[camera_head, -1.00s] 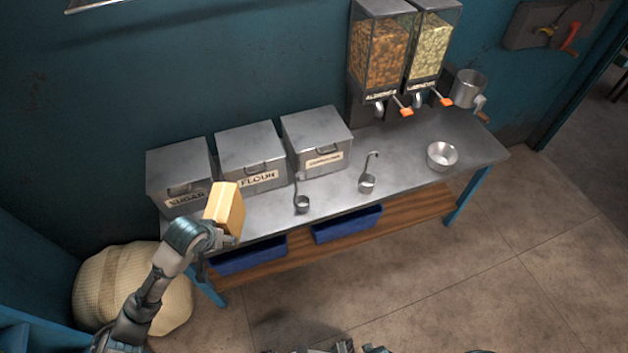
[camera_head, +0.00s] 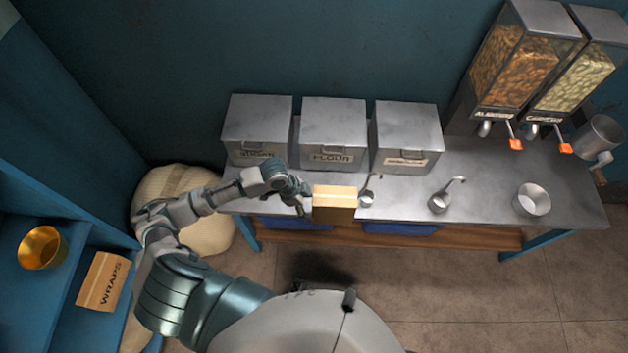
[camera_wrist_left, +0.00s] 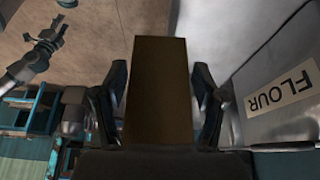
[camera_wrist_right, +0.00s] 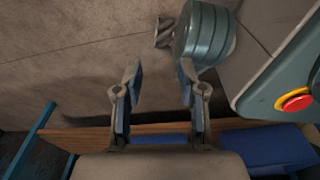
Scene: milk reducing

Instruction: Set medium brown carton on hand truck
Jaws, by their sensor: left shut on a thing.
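A brown carton (camera_head: 335,214) with a lighter tan top is held in my left gripper (camera_head: 306,196), over the front edge of the metal table. In the left wrist view the carton (camera_wrist_left: 160,90) stands between the two fingers, which are shut on its sides. My right gripper (camera_wrist_right: 160,82) is open and empty in its wrist view, above the floor near the table's lower shelf. It is not seen in the head view. No hand truck is visible in any view.
The metal table (camera_head: 480,196) bears bins, ladles, a bowl (camera_head: 531,200) and dispensers. A blue shelf (camera_head: 60,208) at left holds a gold bowl (camera_head: 42,247) and a WRAPS carton (camera_head: 103,281). A sack (camera_head: 205,232) lies in the corner. The floor at lower right is clear.

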